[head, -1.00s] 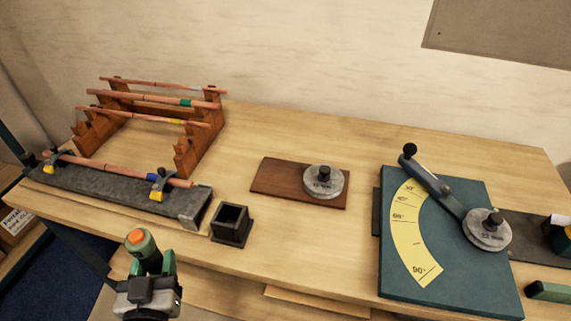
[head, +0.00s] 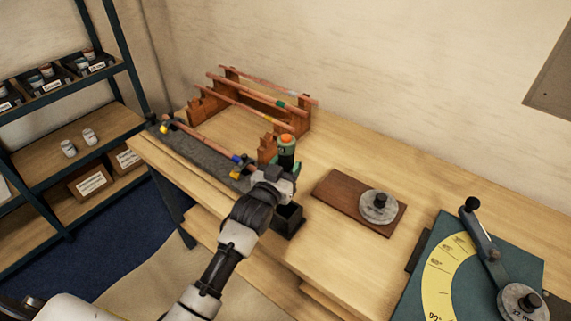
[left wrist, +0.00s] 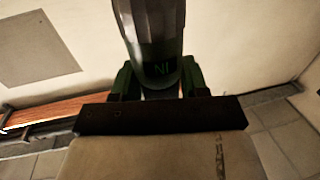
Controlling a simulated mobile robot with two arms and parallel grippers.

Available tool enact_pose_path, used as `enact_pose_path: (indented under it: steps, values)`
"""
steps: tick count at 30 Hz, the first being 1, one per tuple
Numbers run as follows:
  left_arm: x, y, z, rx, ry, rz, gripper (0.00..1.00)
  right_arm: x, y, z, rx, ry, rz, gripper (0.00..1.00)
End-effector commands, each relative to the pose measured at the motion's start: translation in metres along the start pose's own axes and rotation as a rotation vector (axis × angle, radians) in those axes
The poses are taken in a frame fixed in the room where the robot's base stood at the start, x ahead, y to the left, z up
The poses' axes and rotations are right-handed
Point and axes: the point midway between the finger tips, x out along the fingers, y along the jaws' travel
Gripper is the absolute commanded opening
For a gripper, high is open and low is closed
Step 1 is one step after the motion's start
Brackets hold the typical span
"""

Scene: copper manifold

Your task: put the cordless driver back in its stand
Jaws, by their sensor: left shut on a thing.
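The cordless driver (head: 287,153) is green and dark with an orange end on top. In the head view it stands roughly upright in my left gripper (head: 282,178), which is shut on it. In the left wrist view the driver's dark body (left wrist: 155,45) rises between the green fingers of the gripper (left wrist: 155,84). The stand, a small black square open-topped box (head: 288,221), is on the bench just below the gripper in the head view. The gripper partly covers it. The driver's lower end is hidden, so I cannot tell whether it is inside the stand. My right gripper is out of view.
A grey clamping bed (head: 205,151) with a copper tube lies left of the gripper. A wooden rack (head: 297,122) of tubes is behind. A brown board (head: 338,190) with a grey disc (head: 379,207) and a blue-green bending plate (head: 452,280) stand right. Shelves (head: 75,105) are far left.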

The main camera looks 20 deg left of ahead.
Motion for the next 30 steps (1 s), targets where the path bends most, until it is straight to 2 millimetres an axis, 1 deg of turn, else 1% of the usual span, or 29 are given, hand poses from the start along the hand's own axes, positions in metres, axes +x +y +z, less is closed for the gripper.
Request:
enact_pose_path:
  steps: [1, 6, 17, 30]
  values:
    - [0.000, 0.000, 0.004, 0.000, 0.006, 0.000, 0.16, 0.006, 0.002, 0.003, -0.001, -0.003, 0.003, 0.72]
    - [0.000, 0.000, 0.019, 0.000, 0.006, 0.000, 0.16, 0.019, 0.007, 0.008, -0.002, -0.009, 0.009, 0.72]
    - [0.000, 0.000, 0.053, 0.000, 0.006, 0.000, 0.16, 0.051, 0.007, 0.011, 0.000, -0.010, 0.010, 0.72]
    - [0.000, 0.000, 0.093, 0.000, 0.006, 0.000, 0.16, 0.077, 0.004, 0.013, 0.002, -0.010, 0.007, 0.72]
